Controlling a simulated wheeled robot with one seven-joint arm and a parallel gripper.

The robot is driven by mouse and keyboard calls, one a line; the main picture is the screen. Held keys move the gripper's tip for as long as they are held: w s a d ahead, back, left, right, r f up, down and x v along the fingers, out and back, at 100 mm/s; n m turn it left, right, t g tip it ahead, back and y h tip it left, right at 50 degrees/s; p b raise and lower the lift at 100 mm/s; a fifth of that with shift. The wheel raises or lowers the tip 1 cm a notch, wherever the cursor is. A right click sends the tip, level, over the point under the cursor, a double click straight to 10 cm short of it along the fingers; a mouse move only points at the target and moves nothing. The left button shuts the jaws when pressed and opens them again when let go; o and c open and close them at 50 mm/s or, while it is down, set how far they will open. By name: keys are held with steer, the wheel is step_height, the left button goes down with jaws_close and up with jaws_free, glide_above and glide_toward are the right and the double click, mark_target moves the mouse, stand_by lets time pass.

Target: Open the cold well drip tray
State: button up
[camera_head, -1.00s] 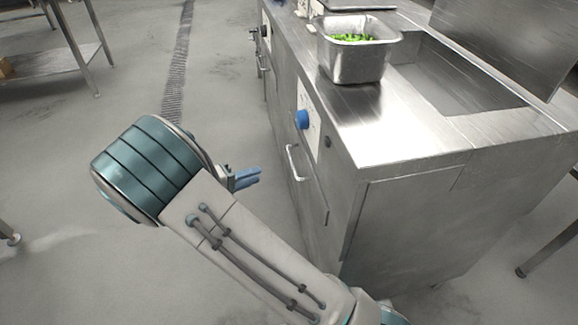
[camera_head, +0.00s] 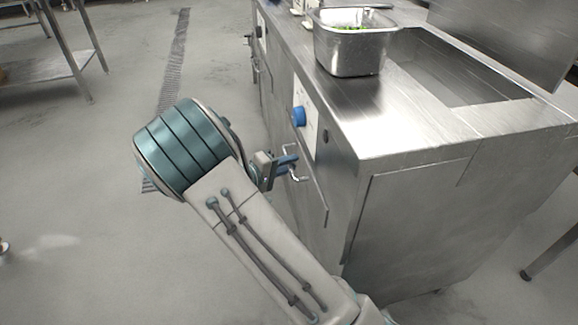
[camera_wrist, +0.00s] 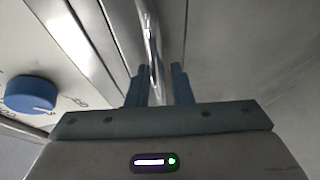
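The drip tray front (camera_head: 313,203) is a steel panel low on the side of the steel counter, and it looks flush with the counter. Its bar handle (camera_head: 302,179) is partly hidden by my gripper (camera_head: 288,160). In the wrist view the bright handle (camera_wrist: 153,45) runs between the two blue fingers of my gripper (camera_wrist: 160,85). The fingers stand apart on either side of it, with a gap visible, so the gripper is open around the handle. Whether a finger touches the handle I cannot tell.
A blue knob (camera_head: 299,116) sits on the counter side above the handle, and shows in the wrist view (camera_wrist: 31,94). A steel pan (camera_head: 350,52) with green food stands on the counter top (camera_head: 400,125) beside a recessed well (camera_head: 450,75).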

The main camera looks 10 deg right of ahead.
steer(key=shift+w+d, duration=0.1)
steer(key=shift+d, duration=0.1)
jaws_close()
steer(key=shift+a, duration=0.1)
